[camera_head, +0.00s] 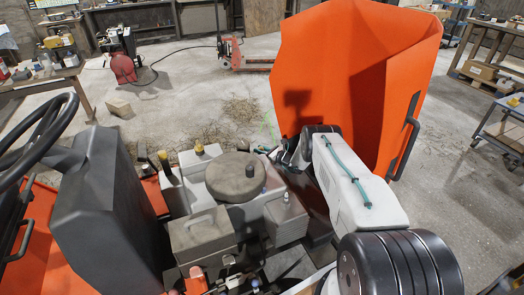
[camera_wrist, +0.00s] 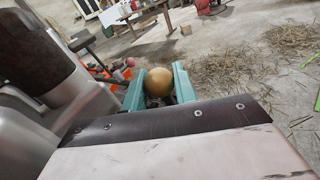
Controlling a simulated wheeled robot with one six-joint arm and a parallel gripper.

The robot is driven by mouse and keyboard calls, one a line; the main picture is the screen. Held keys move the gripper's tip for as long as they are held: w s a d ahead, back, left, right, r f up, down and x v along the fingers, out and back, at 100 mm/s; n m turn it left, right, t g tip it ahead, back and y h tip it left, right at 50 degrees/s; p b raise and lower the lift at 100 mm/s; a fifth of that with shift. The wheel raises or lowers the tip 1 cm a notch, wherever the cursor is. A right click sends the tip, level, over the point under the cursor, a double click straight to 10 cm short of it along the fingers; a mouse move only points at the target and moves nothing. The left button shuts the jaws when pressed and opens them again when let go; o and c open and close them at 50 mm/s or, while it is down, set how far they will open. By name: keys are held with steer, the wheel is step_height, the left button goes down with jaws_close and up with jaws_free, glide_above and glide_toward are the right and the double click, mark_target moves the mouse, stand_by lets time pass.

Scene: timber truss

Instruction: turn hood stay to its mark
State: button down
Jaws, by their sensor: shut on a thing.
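My gripper (camera_wrist: 158,80) has two teal fingers, one on each side of a round brass-coloured knob (camera_wrist: 158,83), and is shut on it. The knob seems to belong to the hood stay; its rod is hidden in the wrist view. In the head view my gripper (camera_head: 277,148) is small and partly covered by my arm, beside the engine and in front of the raised orange hood (camera_head: 345,75). Thin bright green lines (camera_head: 268,130) show near the gripper, perhaps the mark. They also show at the right edge of the wrist view (camera_wrist: 309,61).
The engine, with a round grey cover (camera_head: 235,176), lies left of my arm. A steering wheel (camera_head: 40,130) and dark grey panel (camera_head: 100,195) stand further left. A workbench (camera_head: 45,84) is at the back left. Straw (camera_head: 243,109) lies on open concrete floor beyond.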

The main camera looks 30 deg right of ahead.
steer(key=shift+a+n, duration=0.4)
steer(key=shift+a, duration=0.05)
steer(key=c, duration=1.1)
jaws_free()
steer(key=shift+c, duration=0.2)
steer(key=v, duration=0.7)
steer(key=shift+s, duration=0.35)
steer(key=shift+d+r, duration=0.15)
